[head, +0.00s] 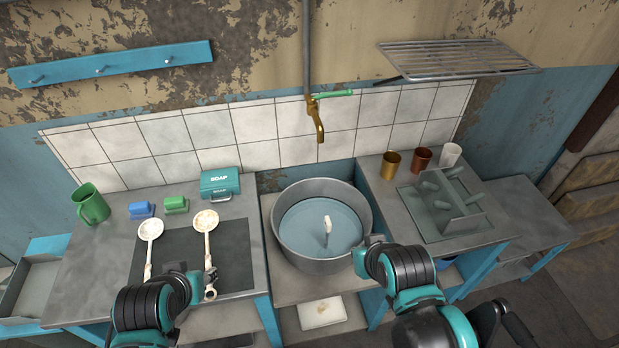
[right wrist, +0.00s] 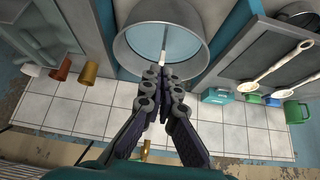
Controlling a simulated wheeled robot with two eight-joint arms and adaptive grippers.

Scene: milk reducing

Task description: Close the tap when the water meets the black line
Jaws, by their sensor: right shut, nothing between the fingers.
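A brass tap (head: 318,122) with a green handle (head: 333,95) pointing right hangs from a wall pipe. Below it a grey metal pot (head: 290,245) holds bluish water (head: 305,225). A slim white-topped piece (head: 327,224) shows in the water; I cannot tell what it is. The black line cannot be made out. My right gripper (head: 360,262) is at the pot's right side, below the tap; in the right wrist view (right wrist: 163,75) its fingers are together and empty, pointing toward the pot (right wrist: 122,58). My left gripper (head: 205,283) is low over the left counter, its fingers unclear.
Two white ladles (head: 149,232) lie on a dark mat (head: 180,260) at left, with a green mug (head: 90,204) and a soap box (head: 220,182) behind. Several cups (head: 391,163) and a grey rack (head: 430,205) stand on the right counter. A wire shelf (head: 455,58) juts out above.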

